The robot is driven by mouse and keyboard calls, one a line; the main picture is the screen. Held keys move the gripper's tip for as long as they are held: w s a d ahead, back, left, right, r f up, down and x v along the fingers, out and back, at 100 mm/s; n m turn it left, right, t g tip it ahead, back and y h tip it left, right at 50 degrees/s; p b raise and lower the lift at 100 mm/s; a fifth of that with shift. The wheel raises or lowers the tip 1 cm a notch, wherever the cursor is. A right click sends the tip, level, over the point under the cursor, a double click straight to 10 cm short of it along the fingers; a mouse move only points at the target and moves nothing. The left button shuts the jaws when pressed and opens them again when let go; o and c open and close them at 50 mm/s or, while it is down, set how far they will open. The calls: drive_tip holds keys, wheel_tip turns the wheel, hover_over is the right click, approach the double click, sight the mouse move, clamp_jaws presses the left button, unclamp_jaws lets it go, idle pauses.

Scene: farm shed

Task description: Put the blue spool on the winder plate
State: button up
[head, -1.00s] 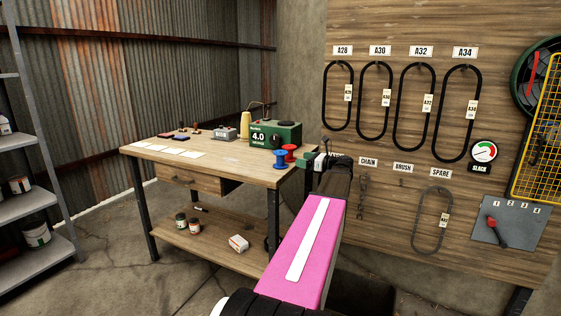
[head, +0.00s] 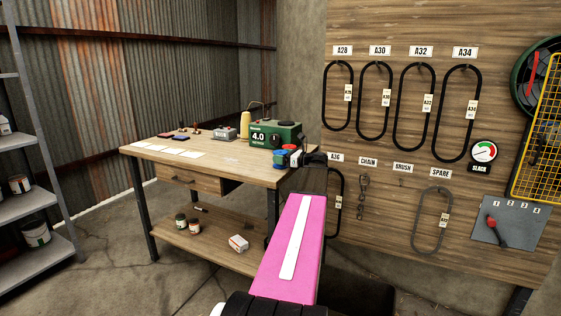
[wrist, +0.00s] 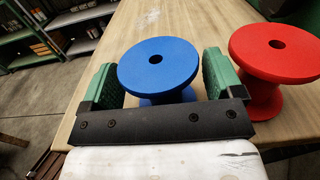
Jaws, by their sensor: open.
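The blue spool (wrist: 158,64) stands upright near the table's front right corner. In the wrist view it lies between the two green fingers of my gripper (wrist: 160,80), which is open around it. In the head view my gripper (head: 290,158) reaches in from the right and covers most of the blue spool (head: 279,157). A red spool (wrist: 274,55) stands just right of the right finger. In the head view the red spool is mostly hidden. A green box marked 4.0 (head: 275,134), with a dark round part on top, stands behind. I cannot make out a winder plate for certain.
The wooden workbench (head: 215,157) also bears a yellow cone (head: 245,125), a small grey device (head: 224,133) and pale cards (head: 182,152). A pegboard (head: 400,25) with hanging belts stands right of the bench. The bench's front middle is clear.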

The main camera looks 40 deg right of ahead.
drive_tip(key=shift+c, duration=0.3)
drive_tip(key=c, duration=0.7)
drive_tip(key=shift+r, duration=0.15)
